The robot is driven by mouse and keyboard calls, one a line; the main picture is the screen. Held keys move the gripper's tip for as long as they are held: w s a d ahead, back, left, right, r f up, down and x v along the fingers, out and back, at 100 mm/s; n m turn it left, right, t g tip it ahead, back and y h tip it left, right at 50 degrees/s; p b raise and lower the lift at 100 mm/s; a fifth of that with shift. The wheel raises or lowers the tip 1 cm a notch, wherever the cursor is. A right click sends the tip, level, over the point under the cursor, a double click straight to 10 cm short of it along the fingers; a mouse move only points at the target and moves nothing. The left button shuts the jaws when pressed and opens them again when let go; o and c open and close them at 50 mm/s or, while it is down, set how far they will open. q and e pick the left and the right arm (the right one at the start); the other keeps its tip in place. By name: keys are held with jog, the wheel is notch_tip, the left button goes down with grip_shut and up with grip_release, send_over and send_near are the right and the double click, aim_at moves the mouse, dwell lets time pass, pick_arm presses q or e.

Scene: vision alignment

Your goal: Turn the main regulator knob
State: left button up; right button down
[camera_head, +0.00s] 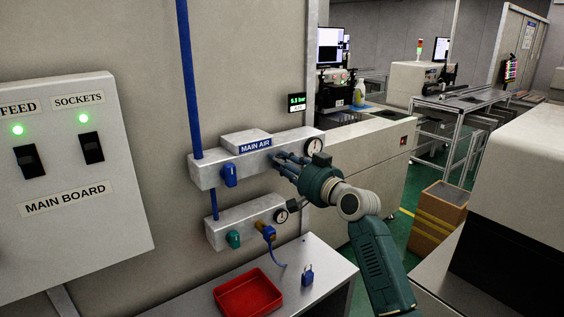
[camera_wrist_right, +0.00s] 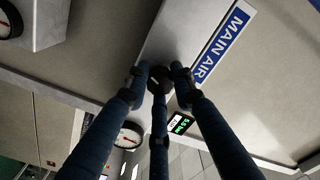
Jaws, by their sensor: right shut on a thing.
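The MAIN AIR unit (camera_head: 206,175) is a pale block on the wall, with a blue label. My right gripper (camera_head: 279,160) reaches its front from the right. In the right wrist view my right gripper (camera_wrist_right: 159,76) has its three blue fingers closed around a dark knob (camera_wrist_right: 160,82) on the pale block, beside the label. In the head view the fingers hide that knob. A blue valve handle (camera_head: 230,175) hangs at the block's left, and a round gauge (camera_head: 314,147) sits at its right end. My left gripper is not in view.
A display (camera_head: 297,102) reads about 5.5 bar. A lower block (camera_head: 220,231) carries a green knob (camera_head: 234,239) and a small gauge (camera_head: 281,215). Below, a table holds a red tray (camera_head: 248,295) and blue padlock (camera_head: 308,275). A switch board (camera_head: 110,240) is at left.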

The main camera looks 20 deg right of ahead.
jog(key=shift+r, duration=0.15)
jog(key=c, duration=1.5)
grip_release()
jog(key=shift+o, duration=0.2)
jog(key=v, duration=1.2)
